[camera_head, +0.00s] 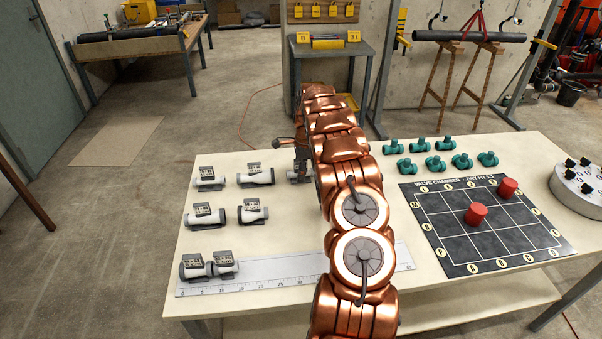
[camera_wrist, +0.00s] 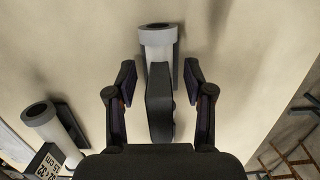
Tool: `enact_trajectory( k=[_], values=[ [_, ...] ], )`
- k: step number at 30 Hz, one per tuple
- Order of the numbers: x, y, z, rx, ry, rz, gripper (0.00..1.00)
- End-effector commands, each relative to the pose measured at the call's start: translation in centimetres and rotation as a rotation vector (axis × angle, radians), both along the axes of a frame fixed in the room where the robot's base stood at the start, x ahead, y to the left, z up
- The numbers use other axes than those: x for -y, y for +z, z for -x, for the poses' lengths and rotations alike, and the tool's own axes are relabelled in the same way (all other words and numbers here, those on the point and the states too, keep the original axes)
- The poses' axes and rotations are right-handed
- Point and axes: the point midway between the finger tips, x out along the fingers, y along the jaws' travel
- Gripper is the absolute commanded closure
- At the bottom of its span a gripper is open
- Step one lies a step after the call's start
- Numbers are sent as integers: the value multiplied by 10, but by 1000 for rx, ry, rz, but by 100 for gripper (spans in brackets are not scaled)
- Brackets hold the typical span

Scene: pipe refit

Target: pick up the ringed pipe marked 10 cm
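My gripper (camera_wrist: 160,82) is open in the wrist view, one finger on each side of a grey-white pipe (camera_wrist: 158,45) with a dark part along it. Gaps show between the fingers and the pipe. No marking on this pipe can be read from here. In the head view a pipe end (camera_head: 298,176) shows beside my arm, which hides the rest; my gripper (camera_head: 303,158) is there, mostly covered. Another pipe (camera_wrist: 42,118) with a label that seems to read 15 cm lies at the left of the wrist view.
Green valves (camera_head: 420,144), a dark grid board (camera_head: 462,240) with red cylinders (camera_head: 476,214), and a round grey fixture (camera_head: 580,190) occupy the right.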

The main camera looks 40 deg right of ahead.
Motion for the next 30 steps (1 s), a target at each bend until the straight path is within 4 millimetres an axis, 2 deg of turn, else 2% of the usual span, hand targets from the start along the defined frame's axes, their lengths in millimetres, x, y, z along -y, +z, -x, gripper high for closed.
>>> enact_trajectory(
  k=[1, 14, 25, 30],
  values=[
    [0, 0, 0, 0, 0, 0, 56],
    [0, 0, 0, -1, 1, -1, 100],
    [0, 2, 0, 0, 1, 0, 100],
    [0, 18, -1, 1, 1, 1, 100]
  ],
)
